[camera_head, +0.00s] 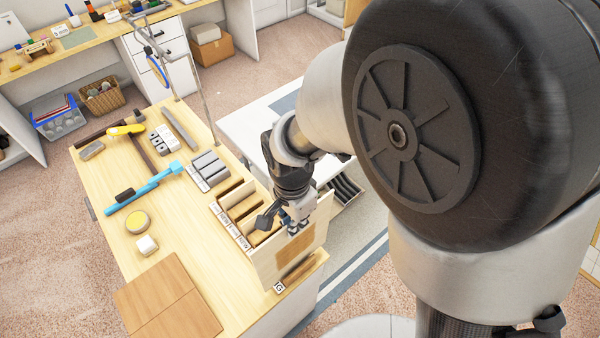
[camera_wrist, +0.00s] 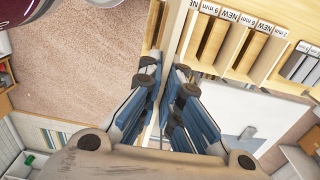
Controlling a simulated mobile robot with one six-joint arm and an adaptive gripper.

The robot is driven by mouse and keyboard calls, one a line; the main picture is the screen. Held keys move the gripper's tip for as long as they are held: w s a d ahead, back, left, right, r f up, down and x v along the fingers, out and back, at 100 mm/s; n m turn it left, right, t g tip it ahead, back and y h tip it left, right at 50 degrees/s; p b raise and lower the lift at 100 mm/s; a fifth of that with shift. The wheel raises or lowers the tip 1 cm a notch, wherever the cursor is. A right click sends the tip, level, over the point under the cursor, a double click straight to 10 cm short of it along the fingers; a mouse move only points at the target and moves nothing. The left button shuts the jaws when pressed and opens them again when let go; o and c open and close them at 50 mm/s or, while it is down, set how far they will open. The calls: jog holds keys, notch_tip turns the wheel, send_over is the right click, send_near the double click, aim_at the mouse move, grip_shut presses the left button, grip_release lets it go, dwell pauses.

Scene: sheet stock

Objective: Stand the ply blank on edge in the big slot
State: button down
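The ply blank (camera_head: 266,268) is a thin pale sheet with a brown rectangle on its face, standing upright at the near end of the slotted rack. My gripper (camera_head: 292,226) is at its upper edge, pointing down. In the wrist view the fingers (camera_wrist: 165,72) are close together with the thin pale sheet edge-on between them. The gripper looks shut on it. A wide slot with brown inside (camera_head: 300,270) lies just in front of the blank, beside a small label. I cannot tell whether the blank's lower edge is inside a slot.
The rack's labelled slots (camera_head: 232,212) hold brown sheets behind my gripper. Bare bench top lies left of the rack.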

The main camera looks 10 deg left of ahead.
jog(key=shift+f+b, duration=0.9)
jog(key=shift+f, duration=0.3)
dwell(0.4)
jog(key=c, duration=1.7)
grip_release()
jog(key=shift+r+p, duration=3.15)
jog(key=shift+r, duration=0.9)
